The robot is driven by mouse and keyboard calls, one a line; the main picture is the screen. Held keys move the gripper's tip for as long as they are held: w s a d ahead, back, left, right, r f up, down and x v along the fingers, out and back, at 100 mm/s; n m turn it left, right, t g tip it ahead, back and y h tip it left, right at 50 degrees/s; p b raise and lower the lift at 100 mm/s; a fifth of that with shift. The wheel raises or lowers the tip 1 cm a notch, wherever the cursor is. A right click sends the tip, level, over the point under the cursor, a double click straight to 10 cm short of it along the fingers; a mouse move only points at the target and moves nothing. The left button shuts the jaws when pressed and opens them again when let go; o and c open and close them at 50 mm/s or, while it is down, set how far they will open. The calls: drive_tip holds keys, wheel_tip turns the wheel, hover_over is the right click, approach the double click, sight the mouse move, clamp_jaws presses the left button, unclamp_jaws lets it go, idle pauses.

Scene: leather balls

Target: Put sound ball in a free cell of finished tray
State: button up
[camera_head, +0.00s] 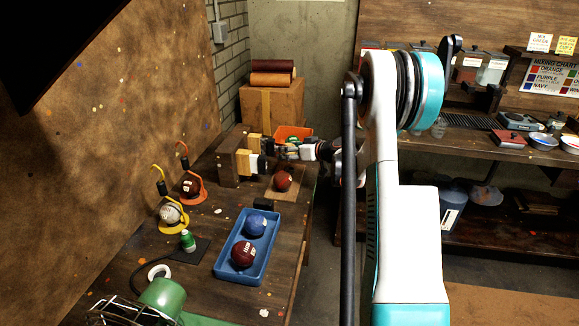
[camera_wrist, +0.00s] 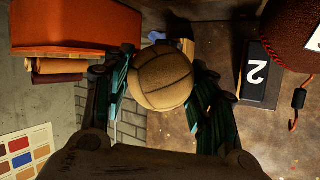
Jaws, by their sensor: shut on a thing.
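My gripper (camera_wrist: 165,95) is shut on a tan, seamed ball (camera_wrist: 162,72) in the wrist view, with dark fingers on both sides of it. In the head view my gripper (camera_head: 287,151) is at the far end of the bench, by a wooden fixture; the held ball is not clear there. A blue tray (camera_head: 219,266) lies nearer on the bench. It holds a blue ball (camera_head: 256,225) and a dark red ball (camera_head: 243,254). Cell divisions in it are hard to make out.
A dark red ball (camera_head: 282,181) lies on a brown board. A white ball (camera_head: 171,213) and another dark red ball (camera_head: 190,187) are on hooked stands at left. An orange bin (camera_head: 293,133) is behind my gripper. A green lamp (camera_head: 161,299) stands near the front.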

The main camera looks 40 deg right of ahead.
sight(289, 171)
drive_tip(key=shift+f+b, duration=0.8)
drive_tip(key=shift+f, duration=1.6)
drive_tip(key=shift+r, duration=0.1)
drive_tip(key=o, duration=1.1)
drive_tip(key=p+v, duration=0.3)
drive_tip(key=v, duration=0.9)
